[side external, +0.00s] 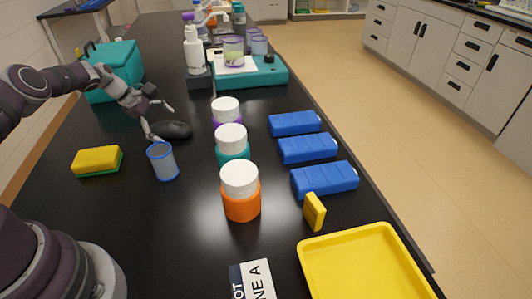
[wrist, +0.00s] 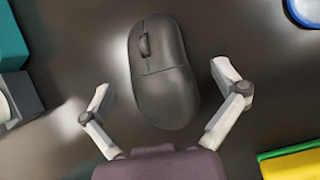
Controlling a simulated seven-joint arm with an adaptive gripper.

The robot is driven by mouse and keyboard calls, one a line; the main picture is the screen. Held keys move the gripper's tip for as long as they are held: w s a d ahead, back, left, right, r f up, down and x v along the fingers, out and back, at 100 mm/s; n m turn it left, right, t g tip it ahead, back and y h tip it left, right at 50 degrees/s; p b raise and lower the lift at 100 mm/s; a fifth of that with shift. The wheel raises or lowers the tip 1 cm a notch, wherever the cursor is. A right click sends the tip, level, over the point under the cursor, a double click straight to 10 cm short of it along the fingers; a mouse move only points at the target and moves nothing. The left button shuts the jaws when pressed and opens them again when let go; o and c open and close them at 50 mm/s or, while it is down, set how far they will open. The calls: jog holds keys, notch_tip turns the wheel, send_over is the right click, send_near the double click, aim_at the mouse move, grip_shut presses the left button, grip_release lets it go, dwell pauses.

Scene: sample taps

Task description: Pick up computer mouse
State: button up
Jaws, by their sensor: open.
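The black computer mouse (side external: 172,130) lies on the black bench top in the side external view, beside the fingers of my gripper (side external: 155,120). In the wrist view the mouse (wrist: 160,72) fills the upper middle, its scroll wheel end pointing up. My gripper (wrist: 164,95) is open there, with one finger on each side of the rear half of the mouse. A gap shows between each finger and the mouse. Nothing is held.
A blue mesh cup (side external: 162,162) stands just in front of the mouse, and a yellow-green sponge (side external: 97,161) lies to the left. A teal box (side external: 115,65) is behind. Lidded jars (side external: 240,195), blue blocks (side external: 308,148) and a yellow tray (side external: 365,265) are to the right.

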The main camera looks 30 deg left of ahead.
jog(key=shift+w+d+f, duration=0.1)
jog(key=shift+f, duration=0.1)
jog(key=c, duration=1.2)
jog(key=shift+r, duration=0.15)
jog(key=shift+c, duration=0.2)
